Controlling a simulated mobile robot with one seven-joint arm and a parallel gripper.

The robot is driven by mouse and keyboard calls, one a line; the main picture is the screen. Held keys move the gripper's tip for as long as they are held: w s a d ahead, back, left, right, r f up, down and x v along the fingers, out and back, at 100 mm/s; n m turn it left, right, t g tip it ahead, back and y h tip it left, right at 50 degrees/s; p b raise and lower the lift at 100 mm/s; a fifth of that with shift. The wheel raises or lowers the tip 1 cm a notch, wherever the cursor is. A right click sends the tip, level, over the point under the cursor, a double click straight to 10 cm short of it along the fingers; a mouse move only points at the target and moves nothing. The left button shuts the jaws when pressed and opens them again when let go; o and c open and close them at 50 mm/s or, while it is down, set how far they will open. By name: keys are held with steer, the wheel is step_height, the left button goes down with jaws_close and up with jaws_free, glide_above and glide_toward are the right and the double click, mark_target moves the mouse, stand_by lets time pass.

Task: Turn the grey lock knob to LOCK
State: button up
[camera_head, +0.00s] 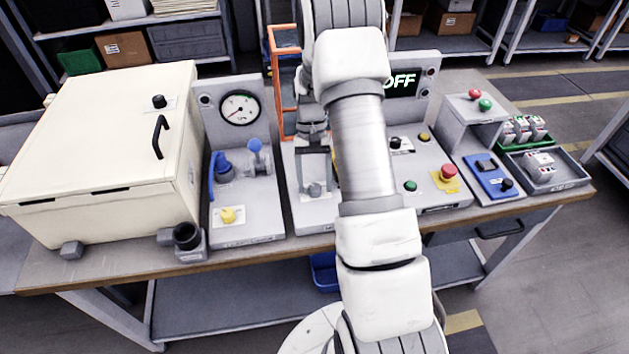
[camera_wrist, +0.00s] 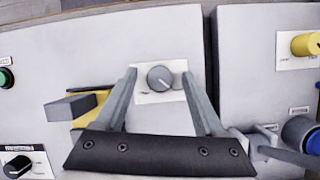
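The grey knob (camera_wrist: 160,78) sits on a small white label plate (camera_wrist: 146,97) on a light grey panel. Its light pointer line slants to the lower right in the wrist view; the plate's lettering is too small to read. The knob also shows in the head view (camera_head: 315,190), near the front of the middle panel. My gripper (camera_wrist: 158,76) is open, with one finger on each side of the knob and a visible gap to each. In the head view my gripper (camera_head: 315,185) points down at the panel. Whether the fingertips reach down to knob height is unclear.
A yellow knob (camera_head: 228,215) and blue valve handle (camera_head: 219,170) stand on the panel to the left. An orange frame (camera_head: 283,80) rises behind. A red emergency button (camera_head: 448,173) and green button (camera_head: 410,186) are to the right. A cream box (camera_head: 100,150) fills the bench's left.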

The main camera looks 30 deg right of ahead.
steer(key=p+v, duration=0.1)
steer(key=v, duration=1.6)
steer(key=shift+r, duration=0.25)
